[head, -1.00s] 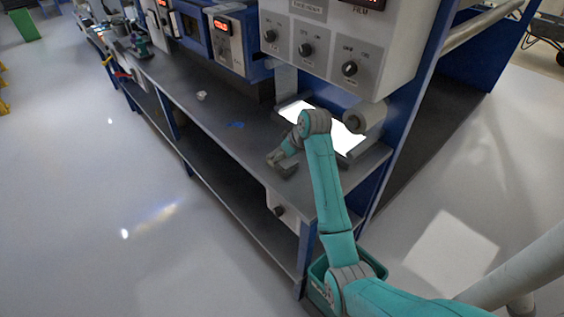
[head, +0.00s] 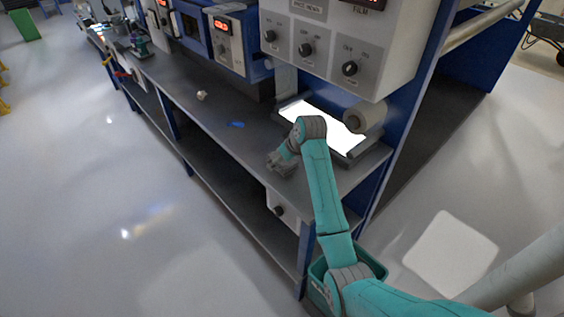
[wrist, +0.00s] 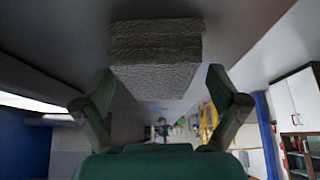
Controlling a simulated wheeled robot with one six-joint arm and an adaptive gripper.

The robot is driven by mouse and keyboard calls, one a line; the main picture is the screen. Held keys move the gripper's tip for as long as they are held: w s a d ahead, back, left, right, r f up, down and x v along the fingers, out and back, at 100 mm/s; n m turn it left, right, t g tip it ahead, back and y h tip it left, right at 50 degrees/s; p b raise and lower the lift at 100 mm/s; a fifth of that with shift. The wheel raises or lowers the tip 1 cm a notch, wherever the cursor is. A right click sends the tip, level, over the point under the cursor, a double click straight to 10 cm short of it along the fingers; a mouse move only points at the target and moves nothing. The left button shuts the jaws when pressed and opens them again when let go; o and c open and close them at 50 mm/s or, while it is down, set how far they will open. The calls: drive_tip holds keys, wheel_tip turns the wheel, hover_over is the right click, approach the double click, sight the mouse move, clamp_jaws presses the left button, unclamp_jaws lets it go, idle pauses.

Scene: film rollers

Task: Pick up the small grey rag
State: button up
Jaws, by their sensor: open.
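The small grey rag (wrist: 155,52) shows in the wrist view as a wrinkled, folded grey block on the dark bench top. It lies ahead of my gripper (wrist: 160,82), roughly centred between the two fingertips. The fingers are spread apart on either side of its near end and are not closed on it. In the head view my gripper (head: 279,163) is low over the bench near its front edge, left of the lit panel. There the rag is hard to tell apart from the grey gripper.
The bench (head: 215,118) also holds a small crumpled pale item (head: 201,95), a flat blue piece (head: 237,124) and a bright light panel (head: 325,125). A control box (head: 335,40) overhangs the back. A teal bin (head: 372,262) stands below the bench's right end.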

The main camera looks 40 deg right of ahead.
drive_tip(key=c, duration=1.1)
drive_tip(key=shift+c, duration=0.2)
wheel_tip(320, 180, up, 10)
drive_tip(key=shift+r, duration=0.25)
drive_tip(key=o, duration=0.5)
drive_tip(key=c, duration=0.5)
